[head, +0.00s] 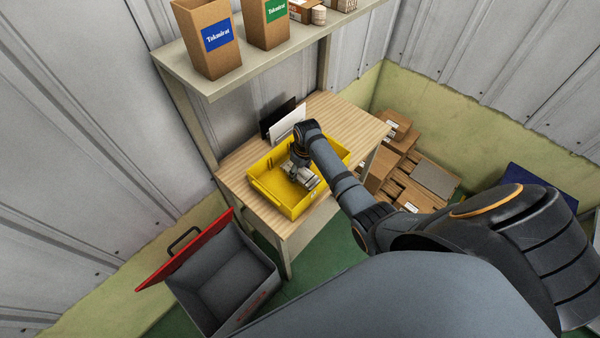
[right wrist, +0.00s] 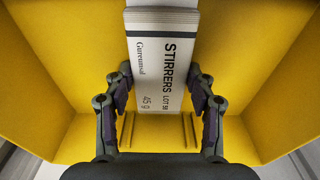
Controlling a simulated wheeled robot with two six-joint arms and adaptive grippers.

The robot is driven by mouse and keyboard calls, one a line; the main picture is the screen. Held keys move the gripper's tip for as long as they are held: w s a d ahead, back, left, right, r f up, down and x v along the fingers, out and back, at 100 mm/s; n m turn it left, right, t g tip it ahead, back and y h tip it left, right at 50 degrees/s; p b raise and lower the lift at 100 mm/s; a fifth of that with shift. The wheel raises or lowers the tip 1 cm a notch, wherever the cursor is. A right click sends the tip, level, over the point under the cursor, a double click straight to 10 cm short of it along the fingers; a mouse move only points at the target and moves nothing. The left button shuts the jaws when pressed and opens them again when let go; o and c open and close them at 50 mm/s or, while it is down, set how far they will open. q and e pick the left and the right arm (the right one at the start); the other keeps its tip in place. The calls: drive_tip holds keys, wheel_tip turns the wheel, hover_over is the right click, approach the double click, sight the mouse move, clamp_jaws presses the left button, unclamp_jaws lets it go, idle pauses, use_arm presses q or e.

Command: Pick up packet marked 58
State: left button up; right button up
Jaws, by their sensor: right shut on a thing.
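My right gripper (head: 296,160) reaches down into a yellow bin (head: 264,187) on the wooden table. In the right wrist view the gripper (right wrist: 161,90) has a finger on each side of a white packet (right wrist: 163,65) and is shut on it. In the head view pale packets (head: 308,181) lie in the bin beside the gripper. My left gripper is not in view.
The yellow bin's walls (right wrist: 45,75) rise close around the gripper. A grey box with an open red lid (head: 188,250) stands left of the table. A shelf with cardboard boxes (head: 207,37) is above. Cardboard cartons (head: 396,168) are piled to the right. The right tabletop (head: 345,118) is clear.

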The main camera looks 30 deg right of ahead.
sight(299, 170)
wheel_tip(299, 170, up, 4)
drive_tip(key=p, duration=0.4)
drive_tip(key=shift+r, duration=0.1)
drive_tip(key=r+p, duration=0.1)
drive_tip(key=s+a+p, duration=0.1)
drive_tip(key=p, duration=0.1)
drive_tip(key=shift+r, duration=0.4)
drive_tip(key=shift+s+a+r+b, duration=0.1)
drive_tip(key=shift+s+a+b, duration=0.35)
drive_tip(key=shift+b, duration=0.15)
drive_tip(key=s+a+r, duration=0.6)
drive_tip(key=s+a, duration=0.1)
drive_tip(key=s, duration=0.1)
drive_tip(key=shift+s+a+r, duration=0.15)
drive_tip(key=shift+s+r, duration=0.25)
